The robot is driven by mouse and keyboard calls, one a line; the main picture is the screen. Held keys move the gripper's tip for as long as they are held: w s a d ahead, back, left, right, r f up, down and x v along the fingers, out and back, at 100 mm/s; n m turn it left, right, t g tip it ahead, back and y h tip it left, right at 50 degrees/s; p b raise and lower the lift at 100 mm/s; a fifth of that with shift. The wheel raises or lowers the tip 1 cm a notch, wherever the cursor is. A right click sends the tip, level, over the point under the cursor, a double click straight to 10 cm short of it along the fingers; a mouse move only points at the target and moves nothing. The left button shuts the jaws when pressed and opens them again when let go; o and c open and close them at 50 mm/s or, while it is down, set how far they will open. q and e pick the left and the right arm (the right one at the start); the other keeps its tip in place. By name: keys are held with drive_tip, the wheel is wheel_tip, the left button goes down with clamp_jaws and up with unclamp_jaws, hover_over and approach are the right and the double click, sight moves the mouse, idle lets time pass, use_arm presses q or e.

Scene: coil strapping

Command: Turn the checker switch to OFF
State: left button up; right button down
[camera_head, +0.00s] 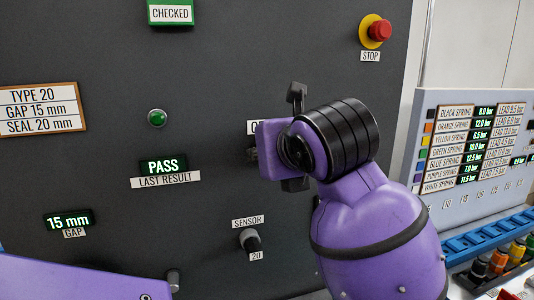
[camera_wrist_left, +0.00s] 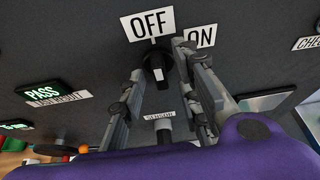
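The checker switch is a dark knob (camera_wrist_left: 157,68) with a pale mark on its grip, seen in the left wrist view on the dark panel. The OFF label (camera_wrist_left: 147,25) is directly above it, and the ON label (camera_wrist_left: 200,37) is to the upper right. My left gripper (camera_wrist_left: 164,72) is open, with one finger on each side of the knob; I cannot tell whether either touches it. In the head view my left gripper (camera_head: 285,140) covers most of the switch and its labels; part of the OFF label (camera_head: 252,127) shows. My right gripper is not in view.
Below the switch is the sensor knob (camera_head: 250,241), close to the arm. A red stop button (camera_head: 378,31) projects at the upper right. A lit PASS display (camera_head: 164,166) and a green lamp (camera_head: 157,118) are left. A sloped spring console (camera_head: 474,150) stands right.

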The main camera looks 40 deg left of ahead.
use_arm(q)
drive_tip(key=v, duration=1.2)
idle(0.4)
